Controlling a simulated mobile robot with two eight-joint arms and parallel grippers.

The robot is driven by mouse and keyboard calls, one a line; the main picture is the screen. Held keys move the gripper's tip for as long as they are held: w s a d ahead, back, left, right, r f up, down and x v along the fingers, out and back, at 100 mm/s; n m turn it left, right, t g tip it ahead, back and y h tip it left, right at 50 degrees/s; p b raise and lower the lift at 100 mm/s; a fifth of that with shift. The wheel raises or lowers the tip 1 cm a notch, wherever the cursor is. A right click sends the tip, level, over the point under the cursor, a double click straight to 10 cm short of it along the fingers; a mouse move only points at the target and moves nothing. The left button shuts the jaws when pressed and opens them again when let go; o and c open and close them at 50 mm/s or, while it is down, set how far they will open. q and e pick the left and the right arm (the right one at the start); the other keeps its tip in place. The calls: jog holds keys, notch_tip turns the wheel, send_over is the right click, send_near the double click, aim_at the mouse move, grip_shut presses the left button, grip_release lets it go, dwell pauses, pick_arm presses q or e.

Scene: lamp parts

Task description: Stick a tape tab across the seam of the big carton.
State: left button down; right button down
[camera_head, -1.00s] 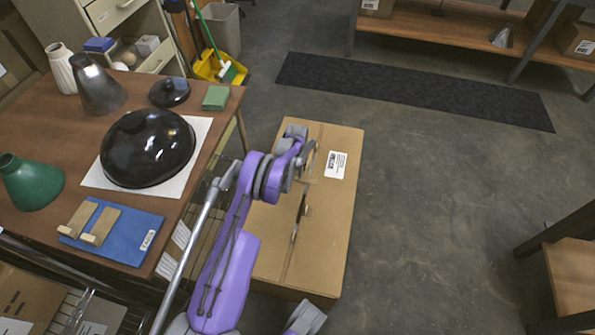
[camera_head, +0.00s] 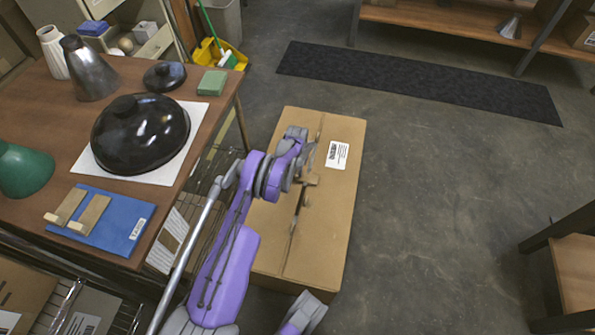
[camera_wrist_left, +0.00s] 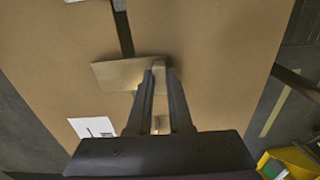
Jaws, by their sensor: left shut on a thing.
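The big carton (camera_head: 335,215) stands on the floor right of the table, its seam running lengthwise along the top. My left gripper (camera_wrist_left: 158,75) is over the carton top and shut on the raised grip of a tan tape tab (camera_wrist_left: 118,75). In the left wrist view, the tab lies across the line of the dark seam (camera_wrist_left: 123,35) and covers part of it. Whether it touches the carton cannot be told. The tab also shows in the head view (camera_head: 313,180), partly behind my wrist. My right gripper cannot be made out.
Two more tan tabs (camera_head: 93,213) lie on a blue mat (camera_head: 125,225) on the table (camera_head: 60,105). A black dome (camera_head: 140,140), green shade (camera_head: 22,172) and grey shade (camera_head: 90,70) stand there too. Floor right of the carton is clear up to a dark mat (camera_head: 420,80).

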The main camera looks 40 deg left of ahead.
pick_arm(q)
jog(key=shift+f+b, duration=0.45)
jog(key=shift+f, duration=0.1)
dwell(0.9)
dwell(0.4)
jog(key=c, duration=0.8)
grip_release()
jog(key=shift+o, duration=0.2)
notch_tip(320, 180, up, 11)
jog(key=p, duration=0.2)
